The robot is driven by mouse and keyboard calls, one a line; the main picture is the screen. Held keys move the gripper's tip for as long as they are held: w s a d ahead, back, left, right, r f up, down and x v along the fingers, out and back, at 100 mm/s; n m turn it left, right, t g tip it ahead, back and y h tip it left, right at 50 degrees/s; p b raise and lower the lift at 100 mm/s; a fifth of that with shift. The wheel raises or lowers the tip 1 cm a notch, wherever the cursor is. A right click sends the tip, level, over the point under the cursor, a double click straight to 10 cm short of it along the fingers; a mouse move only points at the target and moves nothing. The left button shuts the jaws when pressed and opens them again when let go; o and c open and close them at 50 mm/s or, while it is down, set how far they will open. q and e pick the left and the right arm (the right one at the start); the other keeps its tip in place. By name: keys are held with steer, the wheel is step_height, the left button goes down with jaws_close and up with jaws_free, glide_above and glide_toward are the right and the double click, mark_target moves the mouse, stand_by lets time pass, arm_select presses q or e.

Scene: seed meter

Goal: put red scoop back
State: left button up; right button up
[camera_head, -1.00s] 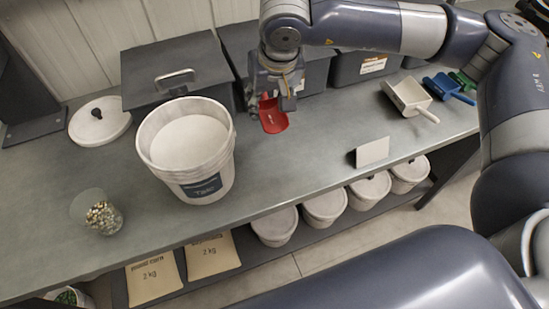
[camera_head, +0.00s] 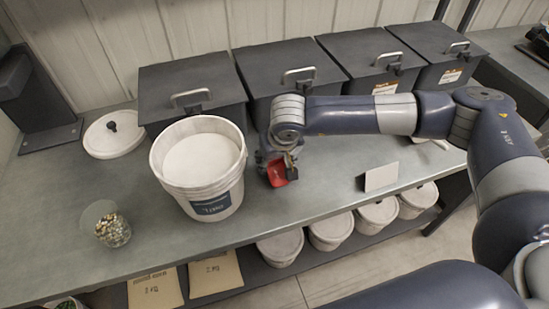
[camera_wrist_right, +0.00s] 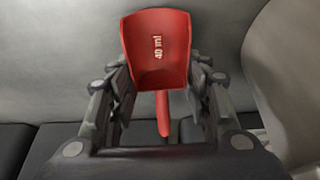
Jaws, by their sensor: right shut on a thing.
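The red scoop (camera_head: 278,172) is held in my right gripper (camera_head: 284,158) above the bench, just right of the white bucket (camera_head: 203,198). In the right wrist view the red scoop (camera_wrist_right: 158,50) shows its bowl facing the camera, marked "40 ml". Its handle runs down between the two fingers of the right gripper (camera_wrist_right: 162,105), which are shut on it. A white scoop beyond my right arm is mostly hidden; only a bit of it (camera_head: 440,143) shows. My left gripper is not in view.
Several dark lidded bins (camera_head: 195,92) line the back of the bench. A round white lid (camera_head: 114,134) and a clear cup of seeds (camera_head: 112,229) are at left. A small blank card (camera_head: 381,177) stands at the front edge. White tubs (camera_head: 330,230) are on the lower shelf.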

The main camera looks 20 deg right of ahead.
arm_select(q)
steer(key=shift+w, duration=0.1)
arm_select(e)
steer(key=shift+f, duration=0.15)
steer(key=o, duration=0.9)
steer(key=shift+b, duration=0.3)
steer(key=o, duration=0.4)
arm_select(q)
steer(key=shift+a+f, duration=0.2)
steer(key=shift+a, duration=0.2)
arm_select(e)
steer(key=shift+r+p, duration=0.25)
steer(key=shift+p, duration=0.05)
steer(key=shift+r, duration=0.25)
arm_select(q)
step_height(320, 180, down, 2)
steer(key=b, duration=0.2)
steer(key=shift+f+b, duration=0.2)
steer(key=shift+b, duration=0.2)
arm_select(e)
steer(key=v, duration=1.1)
steer(key=shift+s+r, duration=0.15)
steer(key=shift+r, duration=0.05)
